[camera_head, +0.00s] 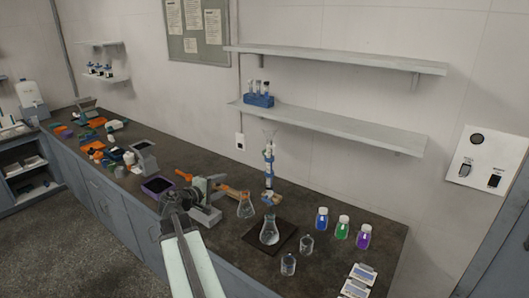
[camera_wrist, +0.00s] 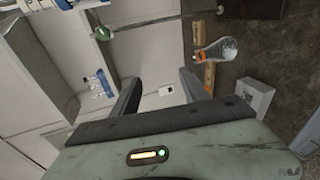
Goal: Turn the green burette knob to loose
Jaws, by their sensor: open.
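The burette (camera_head: 269,165) stands upright on a stand in the head view, with blue fittings along it and a funnel on top. A flask (camera_head: 269,232) is under it on a dark base (camera_head: 286,242). I cannot make out the green knob for certain in the head view. In the wrist view, which is turned sideways, a small green rounded thing (camera_wrist: 102,33) shows near a thin rod; I cannot tell if it is the knob. My gripper (camera_wrist: 160,78) is open and empty, with wall behind its fingers. It is apart from the burette.
Another flask (camera_head: 246,208) stands left of the burette and also shows in the wrist view (camera_wrist: 214,51). Two beakers (camera_head: 306,245) (camera_head: 288,264) and three coloured bottles (camera_head: 343,228) stand on the right. Shelves (camera_head: 330,124) hang above. Clutter fills the counter's left end.

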